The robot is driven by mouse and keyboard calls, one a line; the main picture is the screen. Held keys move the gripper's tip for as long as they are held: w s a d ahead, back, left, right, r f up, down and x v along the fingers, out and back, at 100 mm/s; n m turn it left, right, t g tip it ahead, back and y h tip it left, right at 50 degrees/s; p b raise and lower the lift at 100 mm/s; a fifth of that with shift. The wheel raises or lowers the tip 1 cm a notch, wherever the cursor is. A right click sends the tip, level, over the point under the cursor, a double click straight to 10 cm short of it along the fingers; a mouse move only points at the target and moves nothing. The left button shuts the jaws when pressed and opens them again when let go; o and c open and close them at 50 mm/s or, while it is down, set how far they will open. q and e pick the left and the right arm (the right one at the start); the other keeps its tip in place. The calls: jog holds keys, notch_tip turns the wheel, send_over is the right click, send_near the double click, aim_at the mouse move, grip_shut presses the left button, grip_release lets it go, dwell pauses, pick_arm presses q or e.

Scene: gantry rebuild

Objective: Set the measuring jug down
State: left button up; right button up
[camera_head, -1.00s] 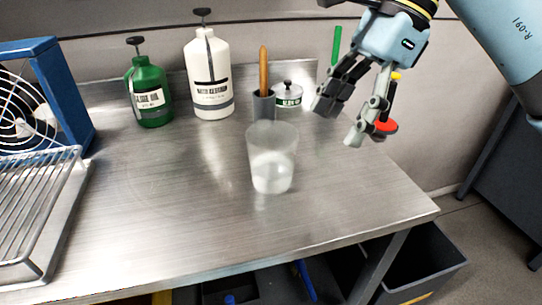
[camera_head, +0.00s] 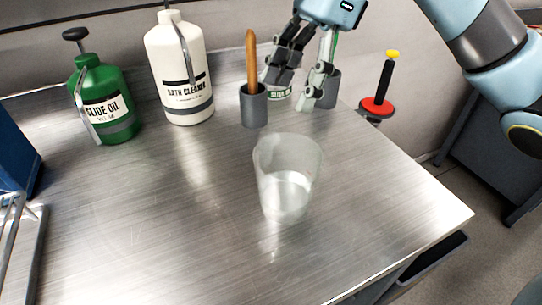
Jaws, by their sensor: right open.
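The measuring jug (camera_head: 286,178) is a clear, slightly frosted vessel, wider at the top. It stands upright on the steel bench top (camera_head: 170,225), right of the middle of the view. My right gripper (camera_head: 287,92) is open behind the jug, over the back of the bench. I cannot tell whether a finger touches that jar. My left gripper is not in view.
A green oil can (camera_head: 105,100) and a white bath cleaner bottle (camera_head: 180,75) stand at the back left. A grey cup with a wooden handle (camera_head: 253,105) stands left of my gripper. A red-based black post (camera_head: 377,105) stands beyond the right edge. The front bench is clear.

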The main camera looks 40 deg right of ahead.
aim_at(273, 131)
jog(key=x, duration=0.4)
jog(key=shift+s+a, duration=0.1)
jog(key=shift+a, duration=0.1)
jog(key=x, duration=0.5)
jog(key=shift+a+f, duration=0.15)
jog(key=shift+f, duration=0.2)
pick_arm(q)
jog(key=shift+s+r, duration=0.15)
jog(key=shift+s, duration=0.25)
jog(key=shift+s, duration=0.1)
pick_arm(e)
jog(key=shift+c, duration=0.5)
jog(key=c, duration=0.4)
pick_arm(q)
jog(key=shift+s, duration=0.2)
pick_arm(e)
grip_shut()
